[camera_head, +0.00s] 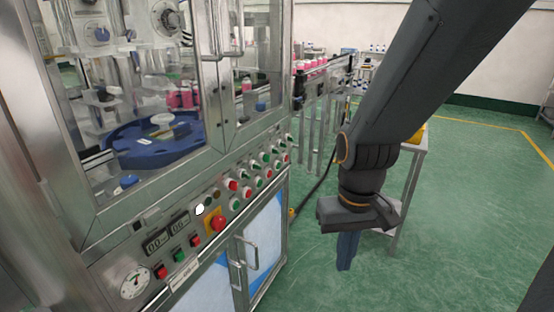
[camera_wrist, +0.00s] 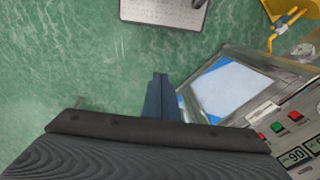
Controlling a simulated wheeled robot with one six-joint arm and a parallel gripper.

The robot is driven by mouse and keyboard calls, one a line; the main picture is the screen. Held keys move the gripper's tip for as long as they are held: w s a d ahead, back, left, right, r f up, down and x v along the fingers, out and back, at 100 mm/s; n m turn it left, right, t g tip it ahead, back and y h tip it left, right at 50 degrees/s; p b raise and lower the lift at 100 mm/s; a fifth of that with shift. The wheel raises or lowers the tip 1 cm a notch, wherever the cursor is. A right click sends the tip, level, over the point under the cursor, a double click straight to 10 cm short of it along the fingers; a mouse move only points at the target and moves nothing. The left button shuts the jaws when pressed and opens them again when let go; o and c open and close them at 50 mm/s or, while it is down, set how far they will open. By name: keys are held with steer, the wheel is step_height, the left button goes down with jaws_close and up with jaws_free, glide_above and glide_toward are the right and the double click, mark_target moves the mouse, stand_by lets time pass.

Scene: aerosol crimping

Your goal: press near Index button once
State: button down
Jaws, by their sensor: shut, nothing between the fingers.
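The machine's control panel (camera_head: 205,250) carries several small buttons; their labels are too small to read, so I cannot tell which is Index. In the head view a red button (camera_head: 160,272), a green button (camera_head: 178,256) and another red button (camera_head: 195,241) line its lower near edge. The wrist view shows a red button (camera_wrist: 295,115), a green button (camera_wrist: 276,127) and a red button (camera_wrist: 262,136) at the right. My gripper (camera_head: 345,266) is shut and empty, pointing down over open floor to the right of the panel, touching nothing. Its blue fingers (camera_wrist: 160,80) also show in the wrist view.
A red emergency stop (camera_head: 218,223) on yellow and rows of red and green knobs (camera_head: 264,158) share the panel. A gauge (camera_head: 135,282) sits at its near end. Cabinet door handles (camera_head: 250,252) stick out below. A conveyor (camera_head: 322,78) stands behind. Green floor (camera_head: 455,230) is clear at right.

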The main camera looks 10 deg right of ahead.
steer(key=shift+w+a, duration=0.15)
steer(key=shift+w, duration=0.35)
steer(key=shift+w, duration=0.1)
steer(key=w+d+f+n+t+y+b, duration=0.1)
steer(key=w+f+n+t, duration=0.2)
steer(key=w, duration=1.1)
steer(key=w+d+f+n+t+b, duration=0.1)
steer(key=w+d+f+n+t, duration=0.1)
steer(key=w+t, duration=0.7)
steer(key=w+d+f+n+t+y+b, duration=0.1)
steer(key=w+f+n+t, duration=0.3)
steer(key=w, duration=1.7)
steer(key=n+t, duration=0.2)
steer(key=shift+d+f+t+y, duration=0.2)
steer(key=shift+f+t+y, duration=0.1)
steer(key=shift+f, duration=0.05)
